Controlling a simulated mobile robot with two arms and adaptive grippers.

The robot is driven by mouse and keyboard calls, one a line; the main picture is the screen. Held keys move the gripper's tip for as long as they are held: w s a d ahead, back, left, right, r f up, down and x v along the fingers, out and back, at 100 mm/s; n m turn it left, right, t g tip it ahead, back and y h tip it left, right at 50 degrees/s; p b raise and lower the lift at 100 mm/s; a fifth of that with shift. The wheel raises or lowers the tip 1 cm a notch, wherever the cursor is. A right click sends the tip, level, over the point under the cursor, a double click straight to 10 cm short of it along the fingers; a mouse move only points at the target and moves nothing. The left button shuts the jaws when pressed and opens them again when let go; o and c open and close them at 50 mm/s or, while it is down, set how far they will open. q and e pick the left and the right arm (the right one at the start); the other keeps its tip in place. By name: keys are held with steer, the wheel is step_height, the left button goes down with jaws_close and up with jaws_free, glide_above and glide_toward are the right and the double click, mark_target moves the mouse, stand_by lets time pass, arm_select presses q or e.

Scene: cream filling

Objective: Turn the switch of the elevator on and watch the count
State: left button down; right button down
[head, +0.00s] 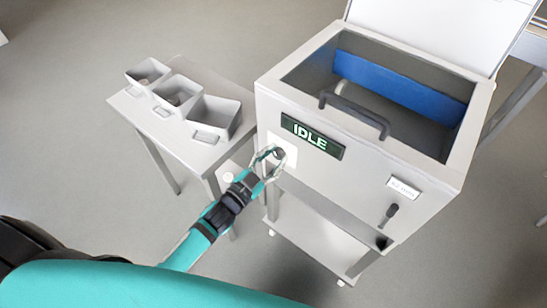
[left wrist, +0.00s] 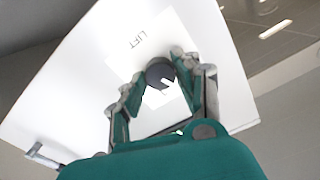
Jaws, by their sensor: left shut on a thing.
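The elevator (head: 345,190) is a light grey box-shaped machine on a wheeled frame. The switch (left wrist: 158,72) is a dark round knob with a white pointer mark, on a white plate labelled LIFT. In the head view the knob (head: 279,153) shows small, left of and below the display. My left gripper (head: 273,156) is at the knob, its fingers on both sides, shut on it. The left gripper (left wrist: 157,77) also shows in the left wrist view. My right gripper is not in view.
The machine's open top has a dark handle (head: 352,115) along its front and a blue panel (head: 400,88) inside. A labelled lever (head: 390,213) sits on the front's lower right. A small table (head: 190,70) at left holds three bins (head: 214,116) close to my left arm.

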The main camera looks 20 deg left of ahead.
arm_select(q)
steer(key=m, duration=0.5)
steer(key=m+b, duration=0.1)
steer(key=m, duration=0.4)
steer(key=shift+m, duration=0.3)
stand_by(0.4)
steer(key=c, duration=0.9)
jaws_free()
steer(key=shift+c, duration=0.2)
steer(key=shift+s, duration=0.15)
steer(key=v, duration=1.1)
steer(key=shift+s+a, duration=0.15)
steer(key=shift+s, duration=0.25)
